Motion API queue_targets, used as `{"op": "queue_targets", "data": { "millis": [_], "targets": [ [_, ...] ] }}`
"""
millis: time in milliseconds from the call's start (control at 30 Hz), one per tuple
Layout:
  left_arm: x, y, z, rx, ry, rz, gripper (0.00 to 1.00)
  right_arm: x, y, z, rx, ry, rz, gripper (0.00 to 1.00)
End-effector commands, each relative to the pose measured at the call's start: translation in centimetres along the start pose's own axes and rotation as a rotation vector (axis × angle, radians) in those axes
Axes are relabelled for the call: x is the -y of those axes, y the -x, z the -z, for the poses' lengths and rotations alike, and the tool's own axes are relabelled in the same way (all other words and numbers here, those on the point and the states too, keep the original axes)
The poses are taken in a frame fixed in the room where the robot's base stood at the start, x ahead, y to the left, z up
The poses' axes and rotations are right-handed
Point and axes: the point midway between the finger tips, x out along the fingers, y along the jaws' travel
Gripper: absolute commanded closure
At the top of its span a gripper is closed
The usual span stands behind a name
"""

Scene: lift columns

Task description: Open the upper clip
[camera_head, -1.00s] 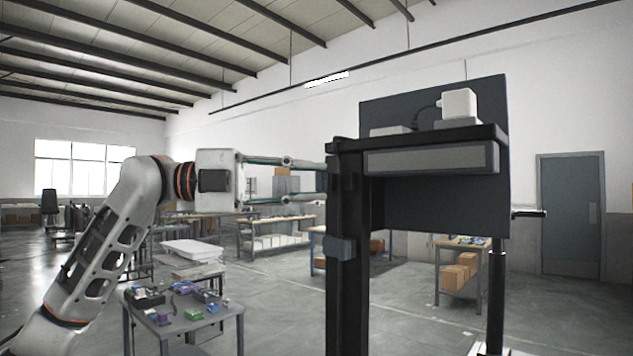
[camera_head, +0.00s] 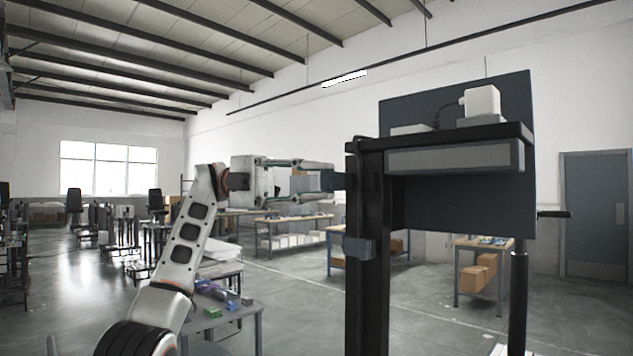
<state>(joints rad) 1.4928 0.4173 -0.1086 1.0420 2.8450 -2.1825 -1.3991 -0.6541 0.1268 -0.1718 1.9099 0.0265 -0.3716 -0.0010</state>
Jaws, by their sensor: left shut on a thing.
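A dark lift column (camera_head: 369,270) stands right of centre, with a grey lower clip (camera_head: 359,249) on its post. My left gripper (camera_head: 334,181) reaches in level from the left, with its fingertips at the upper left side of the post. It is shut on a small dark part there, which I take for the upper clip (camera_head: 340,181); the fingers and post hide most of it. I cannot tell how far this clip is turned. My right gripper is not in view.
The column carries a dark shelf (camera_head: 455,137) with a white box (camera_head: 482,103) and a dark panel (camera_head: 470,210) behind. A black handle (camera_head: 555,214) sticks out right. A low table (camera_head: 243,312) with small coloured parts stands below my left arm. Workbenches stand farther back.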

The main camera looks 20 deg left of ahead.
Motion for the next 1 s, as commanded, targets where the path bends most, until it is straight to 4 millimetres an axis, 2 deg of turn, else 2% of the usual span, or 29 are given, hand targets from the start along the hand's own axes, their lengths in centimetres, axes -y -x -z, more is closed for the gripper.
{"op": "queue_targets", "data": {
  "millis": [533, 567, 600, 1000],
  "targets": [
    [-0.06, 0.04, -0.07, -0.014, 0.002, -0.001, 0.99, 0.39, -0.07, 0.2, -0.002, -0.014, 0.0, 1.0],
    [-0.06, 0.03, -0.07, -0.014, 0.002, -0.001, 0.7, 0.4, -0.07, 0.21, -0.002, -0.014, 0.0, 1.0],
    [-0.06, 0.03, -0.07, -0.014, 0.002, -0.001, 0.61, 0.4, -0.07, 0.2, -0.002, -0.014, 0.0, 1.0],
    [0.25, 0.05, -0.05, -0.014, 0.001, -0.001, 0.61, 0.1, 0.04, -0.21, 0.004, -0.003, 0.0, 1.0]
  ]
}}
